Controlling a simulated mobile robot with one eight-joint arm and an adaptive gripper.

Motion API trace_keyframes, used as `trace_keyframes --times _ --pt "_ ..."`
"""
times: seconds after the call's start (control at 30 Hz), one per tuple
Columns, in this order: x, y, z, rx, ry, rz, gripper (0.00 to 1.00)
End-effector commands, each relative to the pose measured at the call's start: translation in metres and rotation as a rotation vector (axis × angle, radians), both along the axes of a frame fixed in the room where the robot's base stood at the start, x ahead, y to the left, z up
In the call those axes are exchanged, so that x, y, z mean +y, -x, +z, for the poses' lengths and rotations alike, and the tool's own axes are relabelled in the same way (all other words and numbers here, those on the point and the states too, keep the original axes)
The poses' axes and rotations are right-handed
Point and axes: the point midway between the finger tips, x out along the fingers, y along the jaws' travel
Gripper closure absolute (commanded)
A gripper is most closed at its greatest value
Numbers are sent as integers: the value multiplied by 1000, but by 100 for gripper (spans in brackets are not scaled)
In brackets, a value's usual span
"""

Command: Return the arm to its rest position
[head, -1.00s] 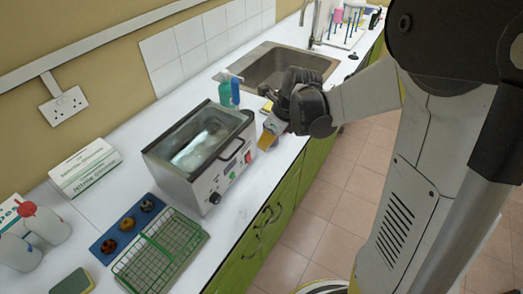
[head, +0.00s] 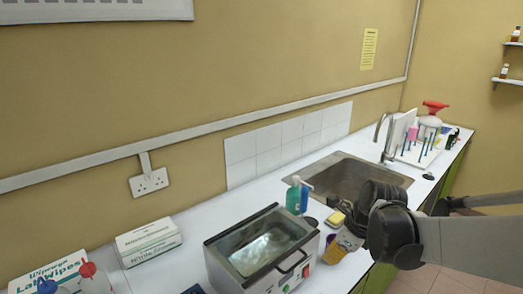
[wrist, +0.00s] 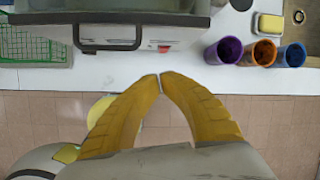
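My gripper (wrist: 160,78) shows in the wrist view with its two yellow fingers meeting at the tips, nothing between them. It points at the front edge of the worktop, over the floor tiles. In the head view my gripper (head: 342,250) is at the right, just right of the metal water bath (head: 232,263), with the dark wrist joint behind it. The arm reaches in from the right edge. The bath's front with its handle (wrist: 108,46) and red switch is at the top of the wrist view.
Purple (wrist: 224,50), orange (wrist: 259,52) and blue (wrist: 291,54) cups stand near the worktop edge. A green wire basket (wrist: 35,45) is left of the bath. A sink (head: 350,178), soap bottles (head: 298,196) and a glove box (head: 148,241) are on the worktop.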

Motion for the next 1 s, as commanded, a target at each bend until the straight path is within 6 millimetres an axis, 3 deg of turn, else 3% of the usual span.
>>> trace_keyframes --times 0.3,0.5,0.6,0.77,1.0 --pt "25 86 28 -277 538 1028 100" --pt "32 133 24 -363 901 1641 100" --pt "33 147 20 -374 1027 1845 100" --pt "33 155 18 -373 1127 2001 100" --pt "33 156 18 -373 1129 2005 100"
